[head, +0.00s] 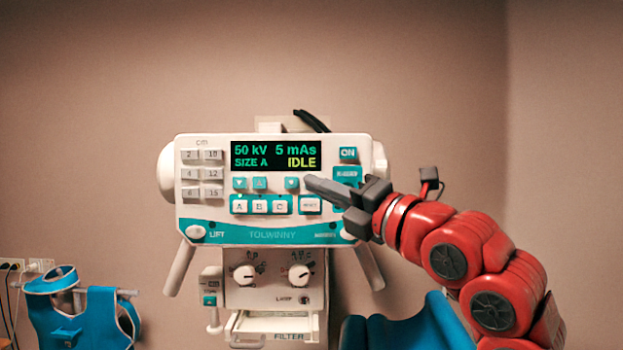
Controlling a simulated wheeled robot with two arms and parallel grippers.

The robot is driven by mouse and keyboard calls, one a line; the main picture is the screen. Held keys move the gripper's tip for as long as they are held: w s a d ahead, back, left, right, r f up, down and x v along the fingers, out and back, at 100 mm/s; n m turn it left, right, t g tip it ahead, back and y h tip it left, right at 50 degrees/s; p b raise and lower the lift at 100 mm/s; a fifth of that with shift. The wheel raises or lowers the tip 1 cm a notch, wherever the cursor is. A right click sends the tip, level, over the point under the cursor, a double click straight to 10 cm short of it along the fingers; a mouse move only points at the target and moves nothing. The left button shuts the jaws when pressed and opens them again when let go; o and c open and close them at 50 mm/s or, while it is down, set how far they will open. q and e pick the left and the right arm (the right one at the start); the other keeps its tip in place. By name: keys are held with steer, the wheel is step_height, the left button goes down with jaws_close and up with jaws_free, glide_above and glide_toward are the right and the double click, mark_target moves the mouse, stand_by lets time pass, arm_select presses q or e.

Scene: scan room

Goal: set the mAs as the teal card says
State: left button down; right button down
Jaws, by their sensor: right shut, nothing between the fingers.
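The white and teal control panel (212,225) faces me in the middle of the head view. Its display (275,156) reads 50 kV, 5 mAs, SIZE A and IDLE. Under the display are small teal arrow buttons: a pair (250,183) below the kV side and one button (292,183) below the mAs side. My right gripper (308,182) is shut and empty. Its fingertips are just right of that last button and cover the panel there; I cannot tell whether they touch it. I see no card that I can read as the teal card. My left gripper is out of view.
An ON button (348,153) is upper right. Two knobs (245,275) are on the lower unit. A blue apron (85,315) hangs at left.

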steer(key=shift+w, duration=0.7)
steer(key=shift+w, duration=0.1)
stand_by(1.5)
steer(key=shift+w, duration=0.35)
steer(key=shift+w+b, duration=0.3)
steer(key=shift+w, duration=0.05)
stand_by(0.8)
steer(key=shift+s, duration=0.15)
steer(key=shift+s+f+b, duration=0.15)
steer(key=shift+s+b, duration=0.4)
steer(key=shift+s, duration=0.1)
